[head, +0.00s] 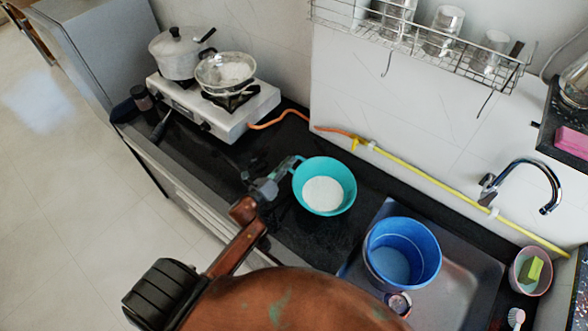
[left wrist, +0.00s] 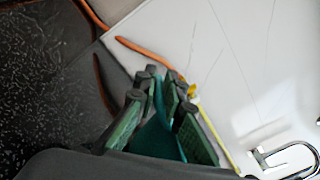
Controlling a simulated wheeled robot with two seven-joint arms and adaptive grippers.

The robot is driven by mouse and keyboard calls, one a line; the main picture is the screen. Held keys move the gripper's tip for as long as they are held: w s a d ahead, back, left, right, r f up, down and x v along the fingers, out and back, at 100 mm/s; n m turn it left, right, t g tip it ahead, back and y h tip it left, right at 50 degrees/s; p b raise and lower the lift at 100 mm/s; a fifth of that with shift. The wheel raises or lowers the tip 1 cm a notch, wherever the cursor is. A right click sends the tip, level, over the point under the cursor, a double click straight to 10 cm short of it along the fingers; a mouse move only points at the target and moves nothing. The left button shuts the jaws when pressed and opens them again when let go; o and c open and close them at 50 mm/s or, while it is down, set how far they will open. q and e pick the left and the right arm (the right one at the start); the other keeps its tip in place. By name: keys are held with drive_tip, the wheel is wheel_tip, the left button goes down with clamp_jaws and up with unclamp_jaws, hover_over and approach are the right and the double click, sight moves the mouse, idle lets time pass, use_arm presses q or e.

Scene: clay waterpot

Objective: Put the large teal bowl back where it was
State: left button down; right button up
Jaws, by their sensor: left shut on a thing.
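The large teal bowl (head: 334,206) shows in the head view over the black counter, between the stove and the sink. It looks upright, with a round white area in its bottom. My left gripper (head: 288,172) is shut on the bowl's left rim. In the left wrist view, my left gripper's green-padded fingers (left wrist: 160,125) close around a teal strip of the bowl (left wrist: 158,140). I cannot tell whether the bowl touches the counter or hangs just above it. My right gripper is not in view.
A white stove (head: 215,115) with a lidded pot (head: 178,55) and a pan (head: 225,72) stands at the back left. A blue bucket (head: 402,253) stands in the sink (head: 460,275) at the right. A wire rack (head: 430,40) hangs above. An orange hose (head: 280,117) runs along the back.

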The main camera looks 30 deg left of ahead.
use_arm(q)
wheel_tip(320, 180, down, 3)
drive_tip(key=shift+f, duration=0.15)
drive_tip(key=c, duration=2.4)
unclamp_jaws()
drive_tip(key=o, duration=0.4)
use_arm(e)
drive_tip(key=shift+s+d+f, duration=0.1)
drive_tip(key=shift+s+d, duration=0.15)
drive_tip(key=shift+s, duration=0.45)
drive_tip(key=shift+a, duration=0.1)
use_arm(q)
drive_tip(key=s, duration=0.4)
drive_tip(key=s+a, duration=0.1)
drive_tip(key=s, duration=0.7)
drive_tip(key=shift+a+b, duration=0.3)
drive_tip(key=shift+b, duration=0.05)
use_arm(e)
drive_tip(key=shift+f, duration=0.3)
